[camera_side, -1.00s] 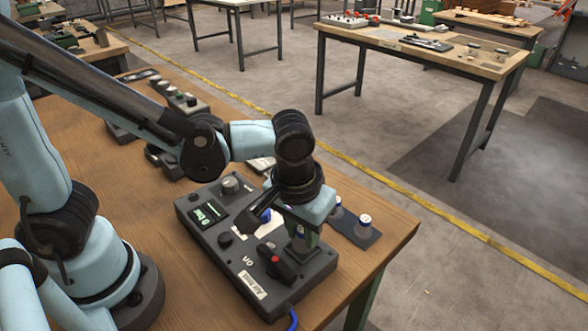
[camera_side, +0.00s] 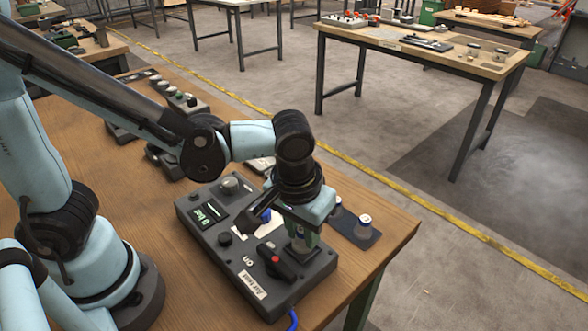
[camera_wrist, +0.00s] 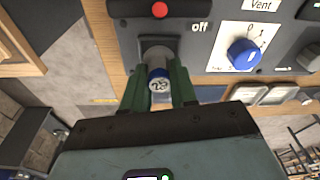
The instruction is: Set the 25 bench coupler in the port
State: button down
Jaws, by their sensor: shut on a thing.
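My gripper (camera_side: 304,238) points down over the near right end of the dark grey air unit box (camera_side: 258,284). In the wrist view its green fingers (camera_wrist: 160,72) are shut on the coupler (camera_wrist: 159,83), which has a blue band and a pale end marked "25". The coupler is lined up with a grey square port block (camera_wrist: 157,44) and seems to meet it. I cannot tell how deep it sits, because the fingers and the coupler hide the opening.
A red-button black switch (camera_side: 276,263) is close beside my gripper. A blue knob (camera_wrist: 243,54) is on the "Vent" plate. Spare couplers (camera_side: 364,221) stand on a dark holder (camera_side: 353,236) at the right. A blue hose (camera_side: 293,319) leaves the box's near edge.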

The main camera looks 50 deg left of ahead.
jog(key=shift+f, duration=0.55)
dwell(0.4)
jog(key=c, duration=0.8)
grip_release()
jog(key=shift+o, duration=0.2)
jog(key=o, duration=0.4)
jog(key=shift+r, duration=0.1)
jog(key=shift+r, duration=3.4)
jog(key=shift+a, duration=0.1)
